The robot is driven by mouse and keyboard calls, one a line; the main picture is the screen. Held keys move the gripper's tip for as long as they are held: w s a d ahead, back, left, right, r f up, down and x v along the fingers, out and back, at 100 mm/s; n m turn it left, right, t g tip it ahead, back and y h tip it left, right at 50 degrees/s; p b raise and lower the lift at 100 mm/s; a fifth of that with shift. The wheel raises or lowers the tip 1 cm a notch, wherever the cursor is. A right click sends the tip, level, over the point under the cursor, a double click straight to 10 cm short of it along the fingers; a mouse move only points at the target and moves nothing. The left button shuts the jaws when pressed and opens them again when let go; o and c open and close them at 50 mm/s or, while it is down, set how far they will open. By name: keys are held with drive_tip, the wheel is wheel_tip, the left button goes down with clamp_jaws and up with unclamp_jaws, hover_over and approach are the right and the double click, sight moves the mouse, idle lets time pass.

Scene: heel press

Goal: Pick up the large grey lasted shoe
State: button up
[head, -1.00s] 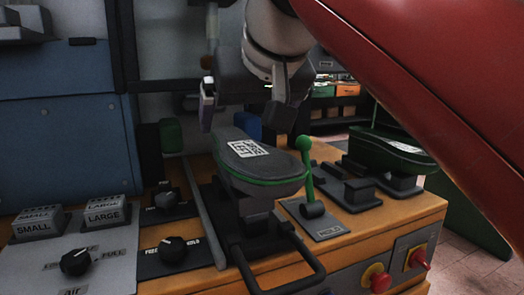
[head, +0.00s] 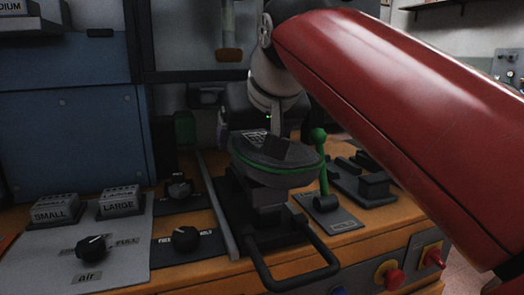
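The large grey lasted shoe (head: 270,172) sits sole up on the black stand of the press (head: 265,215), toe towards the back, with a green line around its edge. A printed label on its sole is partly covered. My gripper (head: 262,138) is low over the shoe. One dark finger shows in front of the sole near its right side. The other finger is dark and hard to make out at the shoe's far left. I cannot tell whether the fingers touch the shoe or how wide they stand.
A green-knobbed lever (head: 320,165) stands close to the shoe's right. A black loop handle (head: 300,268) sticks out in front. Knobs and SMALL (head: 54,210) and LARGE (head: 120,202) blocks are on the left. Another stand (head: 375,188) is at right, partly behind my arm.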

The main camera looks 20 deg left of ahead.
drive_tip(key=c, duration=1.2)
drive_tip(key=shift+r, duration=0.1)
drive_tip(key=shift+c, duration=0.7)
